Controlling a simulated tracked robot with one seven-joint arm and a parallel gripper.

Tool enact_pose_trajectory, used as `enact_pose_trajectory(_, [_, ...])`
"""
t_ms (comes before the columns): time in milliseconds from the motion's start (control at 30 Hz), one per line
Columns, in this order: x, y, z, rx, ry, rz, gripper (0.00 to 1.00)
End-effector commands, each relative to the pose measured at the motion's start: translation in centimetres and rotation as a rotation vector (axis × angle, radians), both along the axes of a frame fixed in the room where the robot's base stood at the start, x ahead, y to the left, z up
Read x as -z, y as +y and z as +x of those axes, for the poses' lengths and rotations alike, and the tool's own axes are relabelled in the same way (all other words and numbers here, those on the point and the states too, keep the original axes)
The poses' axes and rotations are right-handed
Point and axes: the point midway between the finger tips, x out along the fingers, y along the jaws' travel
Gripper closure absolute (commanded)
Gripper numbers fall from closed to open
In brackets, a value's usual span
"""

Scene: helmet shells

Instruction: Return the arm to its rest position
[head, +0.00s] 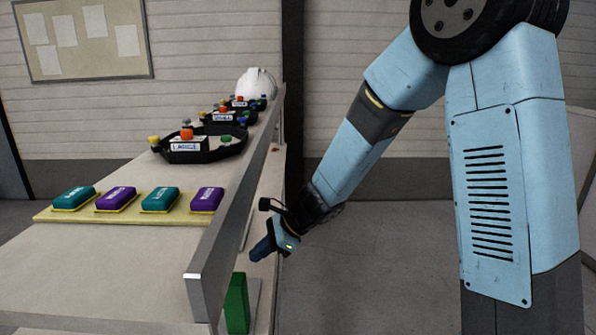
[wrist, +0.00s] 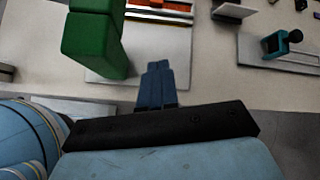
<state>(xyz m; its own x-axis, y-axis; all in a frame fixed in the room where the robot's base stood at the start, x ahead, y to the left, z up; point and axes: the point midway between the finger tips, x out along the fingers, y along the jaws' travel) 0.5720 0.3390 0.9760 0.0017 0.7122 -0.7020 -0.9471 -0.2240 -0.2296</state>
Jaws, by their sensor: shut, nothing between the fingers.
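My gripper (head: 261,249) hangs at the right side of the bench, just beyond its metal edge rail, and points down and left. In the wrist view my gripper (wrist: 158,72) shows its dark blue fingers together, with nothing between them. My light blue arm reaches down to it from the upper right in the head view. A green block (head: 237,303) stands below the rail, near my gripper. The green block also shows in the wrist view (wrist: 95,45), left of the fingers and apart from them.
The bench (head: 120,265) holds teal and purple labelled blocks (head: 117,198) on a yellow mat, black labelled trays (head: 200,145) and a white helmet (head: 256,83). The metal rail (head: 215,255) borders my gripper's left. Floor to the right (head: 380,260) is clear. A teal clamp-like part (wrist: 282,43) sits right in the wrist view.

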Motion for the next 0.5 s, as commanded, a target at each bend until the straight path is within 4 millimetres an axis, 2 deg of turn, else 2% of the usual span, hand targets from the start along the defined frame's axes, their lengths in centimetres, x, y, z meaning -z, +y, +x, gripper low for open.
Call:
enact_pose_trajectory(33, [-1.4,-1.1,-0.2,-0.036,-0.053,-0.011,1.0])
enact_pose_trajectory(100, [-3.0,-2.5,-0.6,-0.091,-0.121,-0.033,1.0])
enact_pose_trajectory(500, [-10.2,-11.3,-4.1,-0.388,-0.473,-0.216,1.0])
